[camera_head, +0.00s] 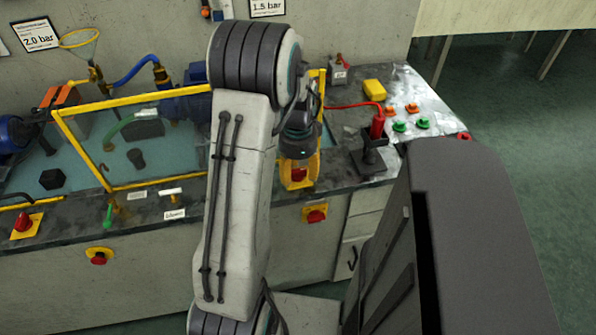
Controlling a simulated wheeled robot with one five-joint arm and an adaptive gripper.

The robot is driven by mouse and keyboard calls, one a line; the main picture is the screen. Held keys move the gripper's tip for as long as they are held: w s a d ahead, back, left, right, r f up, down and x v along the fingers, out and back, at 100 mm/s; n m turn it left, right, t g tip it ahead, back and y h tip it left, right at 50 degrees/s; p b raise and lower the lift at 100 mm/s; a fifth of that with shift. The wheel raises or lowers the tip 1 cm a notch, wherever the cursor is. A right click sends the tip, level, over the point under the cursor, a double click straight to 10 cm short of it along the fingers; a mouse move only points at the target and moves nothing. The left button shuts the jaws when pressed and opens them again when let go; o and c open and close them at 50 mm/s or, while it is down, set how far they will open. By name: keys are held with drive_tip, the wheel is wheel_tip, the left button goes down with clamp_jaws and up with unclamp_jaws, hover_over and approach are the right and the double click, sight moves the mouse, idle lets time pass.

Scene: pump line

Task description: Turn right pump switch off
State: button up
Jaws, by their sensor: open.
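The right pump switch (299,181), a red knob on a yellow base, sits on the bench top near its front edge. My gripper (297,158) is close above it, pointing down, and hides part of the switch. My gripper is open; its fingertips are hard to make out, and I cannot tell whether they touch the knob. A similar left pump switch (24,224) with a red knob on a yellow plate is at the far left of the bench.
Red buttons on yellow plates are on the bench front, at right (316,215) and left (99,257). A yellow-framed clear cover (130,135) stands left of my arm. A red-handled tool in a dark stand (371,158) is right of the switch.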

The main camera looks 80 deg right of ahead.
drive_tip(key=shift+o, duration=0.2)
clamp_jaws()
idle(0.5)
